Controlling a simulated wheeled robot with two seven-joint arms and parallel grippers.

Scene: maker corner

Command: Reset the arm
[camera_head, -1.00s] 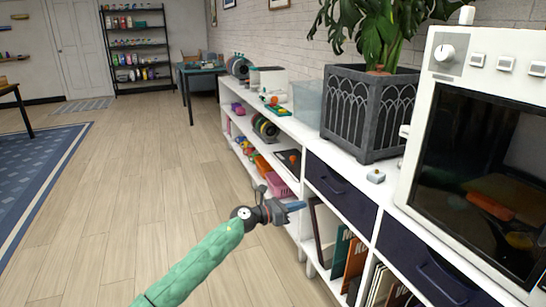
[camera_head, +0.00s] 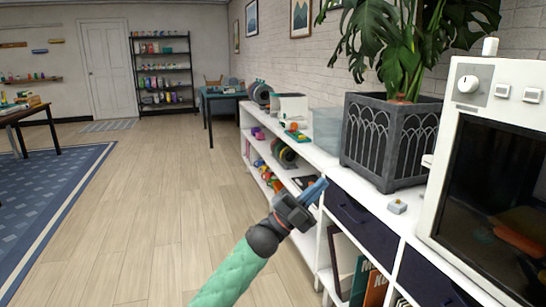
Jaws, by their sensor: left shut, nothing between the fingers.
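My left arm, in a green padded sleeve, comes in from the bottom of the head view. My left gripper (camera_head: 314,190) is dark grey with blue fingers, and its fingers are shut with nothing held. It is in the air in front of the white shelf unit (camera_head: 325,235), left of the navy drawer, and covers part of the shelves behind it. I cannot tell whether it touches the unit. My right gripper is not in view.
On the unit's top stand a planter (camera_head: 385,140) with a leafy plant, a small grey block (camera_head: 397,206), a clear bin (camera_head: 325,128) and a large white oven-like machine (camera_head: 490,75). Open wooden floor (camera_head: 150,215) lies to the left, with a blue rug (camera_head: 45,200) beyond.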

